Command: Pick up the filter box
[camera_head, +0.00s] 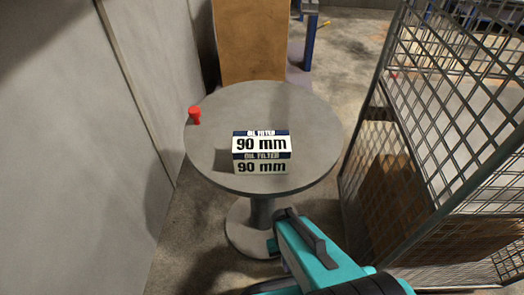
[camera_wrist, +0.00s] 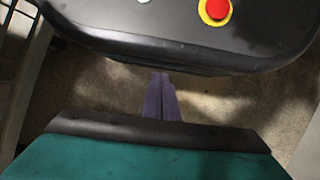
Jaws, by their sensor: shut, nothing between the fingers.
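The filter box (camera_head: 262,155) is white with dark blue bands and "90 mm" lettering. It sits on a round grey table (camera_head: 270,108), near the table's front edge, in the head view. My gripper (camera_wrist: 160,78) shows in the wrist view as two purplish-grey fingers, closed together with nothing between them. In the head view my teal arm is in front of the table, below the box, and mostly hides the gripper. The gripper is apart from the box. The box is not in the wrist view.
A small red object (camera_head: 194,115) stands at the table's left edge. A grey wall (camera_head: 80,150) is close on the left. A wire mesh cage (camera_head: 440,130) stands close on the right, with brown boxes inside. A brown panel (camera_head: 252,40) is behind the table.

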